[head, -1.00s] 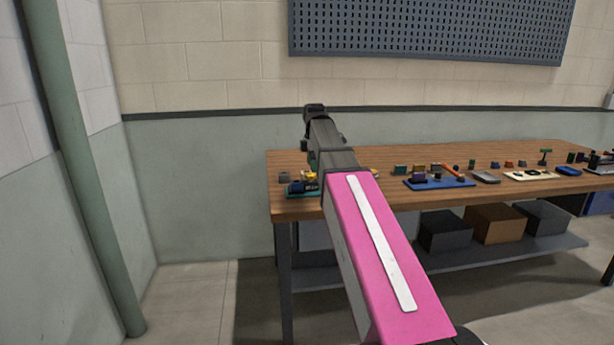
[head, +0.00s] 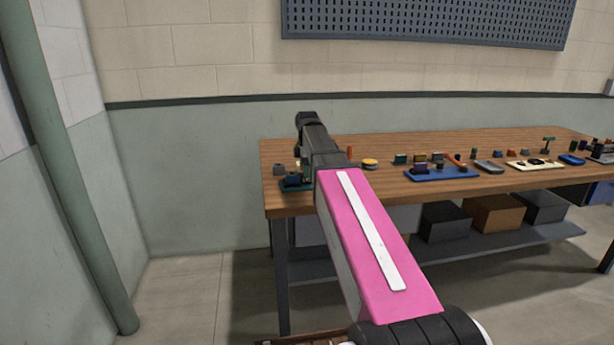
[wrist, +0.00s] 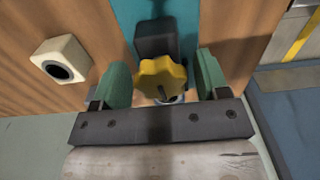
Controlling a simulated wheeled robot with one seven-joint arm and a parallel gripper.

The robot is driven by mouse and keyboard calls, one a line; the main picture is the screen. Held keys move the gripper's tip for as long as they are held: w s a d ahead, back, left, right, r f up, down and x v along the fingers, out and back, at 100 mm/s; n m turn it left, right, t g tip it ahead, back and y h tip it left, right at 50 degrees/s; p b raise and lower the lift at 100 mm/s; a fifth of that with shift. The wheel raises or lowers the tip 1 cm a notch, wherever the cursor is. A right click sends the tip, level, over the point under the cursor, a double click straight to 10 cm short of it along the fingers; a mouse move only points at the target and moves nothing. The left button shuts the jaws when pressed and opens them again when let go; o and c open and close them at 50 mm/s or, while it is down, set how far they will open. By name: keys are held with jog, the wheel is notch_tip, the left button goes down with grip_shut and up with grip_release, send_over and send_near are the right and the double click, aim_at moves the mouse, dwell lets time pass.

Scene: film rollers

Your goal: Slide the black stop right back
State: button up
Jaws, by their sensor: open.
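In the wrist view a black block (wrist: 155,38), which looks like the stop, sits on a teal base (wrist: 127,12). A yellow lobed knob (wrist: 158,72) is on its near side. My gripper (wrist: 163,68) is open, with one green-padded finger on each side of the yellow knob; I cannot tell whether either touches it. The black block lies just beyond the fingers. In the head view the teal base (head: 288,187) is at the bench's left end, mostly hidden behind my arm, and my fingers cannot be made out.
A cream block with a dark round hole (wrist: 60,60) stands left of the fingers. The wooden bench (head: 400,210) carries a blue tray (head: 440,174) and several small parts further right. The bench's edge is close to my gripper. A wall stands behind.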

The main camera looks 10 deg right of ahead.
jog(key=shift+f, duration=1.35)
jog(key=c, duration=1.2)
jog(key=shift+o, duration=0.2)
jog(key=d, duration=0.9)
jog(key=shift+d, duration=0.15)
jog(key=o, duration=1.2)
jog(key=shift+d, duration=0.15)
jog(key=shift+c, duration=0.2)
jog(key=shift+r, duration=0.15)
notch_tip(320, 180, up, 11)
jog(key=shift+f, duration=0.2)
